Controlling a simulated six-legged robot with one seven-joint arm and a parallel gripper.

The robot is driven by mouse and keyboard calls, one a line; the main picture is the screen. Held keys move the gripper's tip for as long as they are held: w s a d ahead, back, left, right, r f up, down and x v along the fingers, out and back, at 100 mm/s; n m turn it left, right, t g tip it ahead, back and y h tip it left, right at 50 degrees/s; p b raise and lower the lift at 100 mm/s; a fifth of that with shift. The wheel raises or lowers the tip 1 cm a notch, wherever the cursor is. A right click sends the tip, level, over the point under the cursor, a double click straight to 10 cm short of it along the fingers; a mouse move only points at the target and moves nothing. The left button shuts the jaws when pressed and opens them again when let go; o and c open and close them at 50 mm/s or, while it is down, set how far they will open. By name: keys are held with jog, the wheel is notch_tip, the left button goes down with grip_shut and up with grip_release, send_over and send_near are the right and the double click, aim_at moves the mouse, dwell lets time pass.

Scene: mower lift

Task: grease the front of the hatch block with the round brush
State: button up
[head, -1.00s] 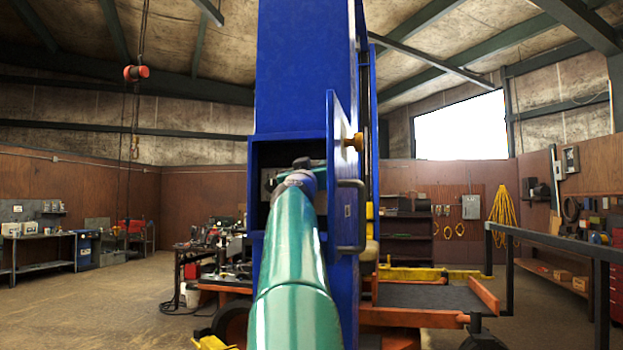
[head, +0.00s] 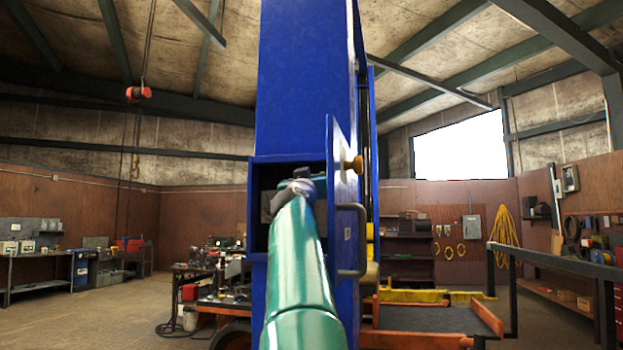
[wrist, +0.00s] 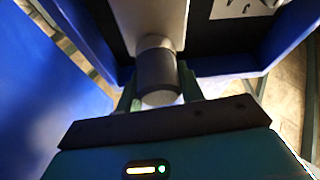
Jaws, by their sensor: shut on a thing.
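A dark grey cylinder (wrist: 158,76), which looks like the round brush's grip, stands between the fingers of my gripper (wrist: 158,92). My gripper is shut on it. A pale grey piece (wrist: 150,20) is directly beyond the cylinder; I cannot tell whether it is part of the brush or the block. In the head view the blue column (head: 305,80) has an open hatch (head: 258,170). A greyish part (head: 267,206) shows inside, perhaps the hatch block. My arm reaches into the opening and hides the brush and most of the inside. Bristle contact cannot be seen.
The open blue hatch door (head: 341,230) stands close along the right of my arm, with a brass knob (head: 353,165) and dark handle (head: 360,240). A cluttered bench (head: 215,285) stands behind left.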

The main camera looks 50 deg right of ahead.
notch_tip(320, 180, down, 13)
jog(key=shift+f, duration=0.2)
dwell(1.5)
jog(key=shift+w+a, duration=0.1)
jog(key=shift+w, duration=0.05)
notch_tip(320, 180, up, 6)
jog(key=shift+r, duration=0.9)
jog(key=shift+c, duration=0.7)
jog(key=shift+r, duration=1.5)
jog(key=shift+d+r, duration=0.2)
jog(key=shift+r, duration=1.5)
jog(key=shift+f, duration=0.1)
